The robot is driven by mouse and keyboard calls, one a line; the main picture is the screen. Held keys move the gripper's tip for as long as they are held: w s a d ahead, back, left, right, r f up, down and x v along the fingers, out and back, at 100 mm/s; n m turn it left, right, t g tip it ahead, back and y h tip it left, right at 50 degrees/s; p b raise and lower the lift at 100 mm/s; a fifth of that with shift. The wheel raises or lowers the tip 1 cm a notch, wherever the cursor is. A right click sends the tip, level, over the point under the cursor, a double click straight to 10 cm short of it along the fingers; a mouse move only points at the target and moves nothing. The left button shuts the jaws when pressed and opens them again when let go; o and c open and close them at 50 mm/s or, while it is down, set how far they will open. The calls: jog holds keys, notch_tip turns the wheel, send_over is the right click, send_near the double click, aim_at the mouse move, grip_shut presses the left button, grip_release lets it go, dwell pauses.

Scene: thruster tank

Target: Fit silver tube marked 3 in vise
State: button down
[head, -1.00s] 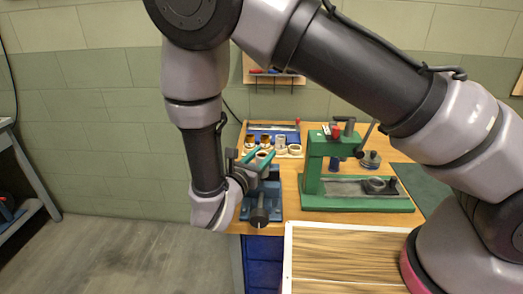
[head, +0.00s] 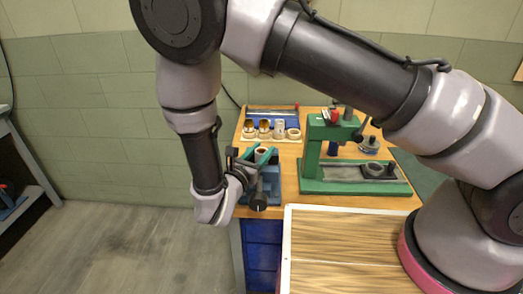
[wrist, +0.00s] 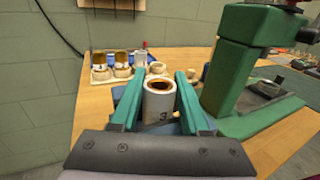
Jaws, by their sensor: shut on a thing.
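My gripper (wrist: 157,98) has green fingers closed on the silver tube (wrist: 159,105), which stands upright between them. A dark "3" shows low on its front, and its open top looks brown inside. In the head view my gripper (head: 256,156) is at the blue vise (head: 273,188) on the front left of the bench. The vise's dark round handle end (head: 258,202) faces me. In the wrist view, blue parts of the vise (wrist: 118,95) show behind and beside the fingers. The tube's lower end is hidden, so I cannot tell whether it sits between the jaws or above them.
A green press (head: 313,150) stands to the right of the vise. Behind is a row of pale holders (head: 249,133), some with brass-topped tubes. A blue tray (head: 272,127) lies at the back. A white-rimmed wooden board (head: 345,245) is in front on the right.

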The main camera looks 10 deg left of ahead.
jog(key=shift+c, duration=1.6)
grip_release()
jog(key=v, duration=1)
jog(key=shift+s, duration=0.4)
jog(key=shift+a, duration=0.15)
